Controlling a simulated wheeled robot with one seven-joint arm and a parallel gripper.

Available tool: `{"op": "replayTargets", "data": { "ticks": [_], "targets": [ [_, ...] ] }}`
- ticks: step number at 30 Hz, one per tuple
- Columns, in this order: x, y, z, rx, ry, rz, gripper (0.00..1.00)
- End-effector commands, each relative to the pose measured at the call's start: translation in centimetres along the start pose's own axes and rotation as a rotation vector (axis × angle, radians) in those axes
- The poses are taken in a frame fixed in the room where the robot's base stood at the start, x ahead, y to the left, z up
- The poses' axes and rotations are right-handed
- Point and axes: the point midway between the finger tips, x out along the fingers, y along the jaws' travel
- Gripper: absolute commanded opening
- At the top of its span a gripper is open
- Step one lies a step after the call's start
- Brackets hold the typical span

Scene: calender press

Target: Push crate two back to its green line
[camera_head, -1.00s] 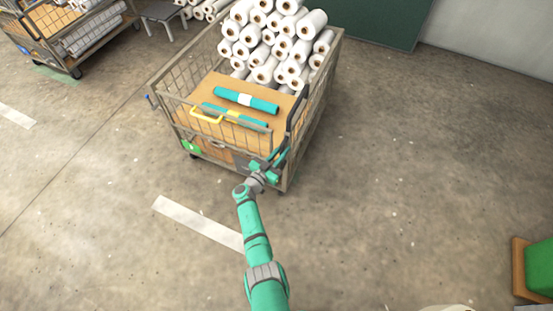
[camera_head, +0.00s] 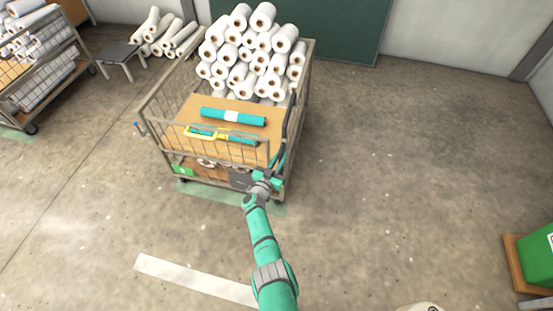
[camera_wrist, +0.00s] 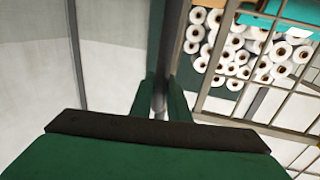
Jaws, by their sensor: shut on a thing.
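The crate (camera_head: 165,150), a wire-sided cart on wheels, stands in the middle of the head view. It has a small green label (camera_head: 182,170) at its near left corner, too small to read. A pale green line (camera_head: 235,199) on the floor runs along and partly under its near edge; the crate hides part of it. My gripper (camera_head: 268,180) is at the crate's near right corner. In the wrist view its fingers (camera_wrist: 160,100) are closed around an upright grey bar of the crate.
White rolls (camera_head: 250,50) are piled on the crate, with teal rolls (camera_head: 233,116) in front. Another cart (camera_head: 40,75), a stool (camera_head: 120,60) and floor rolls stand left. A green board (camera_head: 330,25) is on the wall behind.

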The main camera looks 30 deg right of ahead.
Motion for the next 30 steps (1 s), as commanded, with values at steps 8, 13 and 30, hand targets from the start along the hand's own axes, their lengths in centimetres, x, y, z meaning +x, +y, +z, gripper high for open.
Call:
{"op": "replayTargets", "data": {
  "ticks": [8, 13, 30],
  "targets": [
    [0.2, -0.3, -0.4, -0.001, 0.005, -0.009, 0.0],
    [0.2, -0.4, -0.4, -0.001, 0.006, -0.009, 0.23],
    [-1.4, -0.3, 0.0, 0.0, 0.001, -0.009, 0.34]
  ]
}}
